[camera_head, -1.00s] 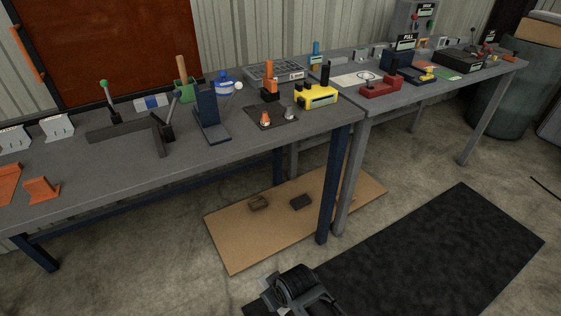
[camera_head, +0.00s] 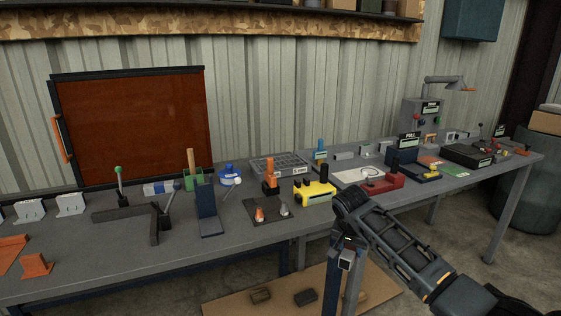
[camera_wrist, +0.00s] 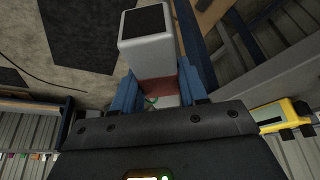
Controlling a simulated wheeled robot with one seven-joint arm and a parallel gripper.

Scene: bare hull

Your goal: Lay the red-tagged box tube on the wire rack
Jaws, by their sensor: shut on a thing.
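My gripper (camera_wrist: 160,90) is shut on a pale grey box tube (camera_wrist: 146,54). In the wrist view the tube sits between the two blue fingers, with a dark open-looking end toward the camera. A dull red band (camera_wrist: 155,87) shows on it between the fingers. In the head view my gripper (camera_head: 346,254) hangs in front of the bench's front edge, pointing down, and only a small pale part of the tube shows there. The tube's far end is hidden.
A brown board (camera_head: 235,299) lies on the floor below. The bench's front left has bare room.

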